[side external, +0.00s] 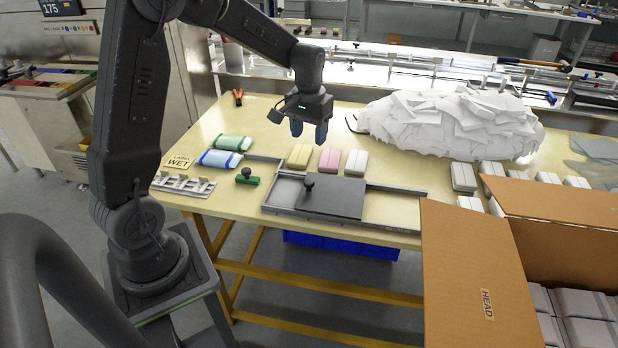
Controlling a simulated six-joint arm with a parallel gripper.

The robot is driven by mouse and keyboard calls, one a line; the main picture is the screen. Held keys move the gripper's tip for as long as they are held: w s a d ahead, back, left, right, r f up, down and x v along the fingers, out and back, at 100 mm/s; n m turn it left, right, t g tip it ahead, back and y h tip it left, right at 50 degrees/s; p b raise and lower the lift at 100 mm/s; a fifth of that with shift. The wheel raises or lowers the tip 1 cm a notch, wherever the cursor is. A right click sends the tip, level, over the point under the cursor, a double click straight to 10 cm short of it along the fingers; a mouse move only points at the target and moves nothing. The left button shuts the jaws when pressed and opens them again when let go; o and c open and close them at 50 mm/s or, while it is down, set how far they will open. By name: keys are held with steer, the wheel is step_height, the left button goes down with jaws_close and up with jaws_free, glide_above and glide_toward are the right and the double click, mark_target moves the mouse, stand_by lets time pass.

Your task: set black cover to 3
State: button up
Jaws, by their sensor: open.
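The black cover (335,199) is a dark flat plate with a black knob (309,182) on its left part. It lies in a grey metal frame (400,210) at the table's front edge, roughly mid-frame, with open tray showing to its left. I cannot make out any number marks on the frame. My gripper (309,132) is open and empty, fingers pointing down, above the table and behind the cover. It is well clear of the knob.
Yellow, pink and white bars (329,160) stand behind the frame. A green block with a black knob (247,176) and a metal rack (183,183) lie left. A white heap (455,124) and open cardboard box (470,275) are right. Bare table shows around the wrapped packs (219,158).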

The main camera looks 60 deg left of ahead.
mark_target(309, 181)
step_height(309, 181, down, 14)
steer(key=shift+a+f, duration=0.1)
stand_by(0.5)
steer(key=shift+c, duration=0.5)
jaws_close()
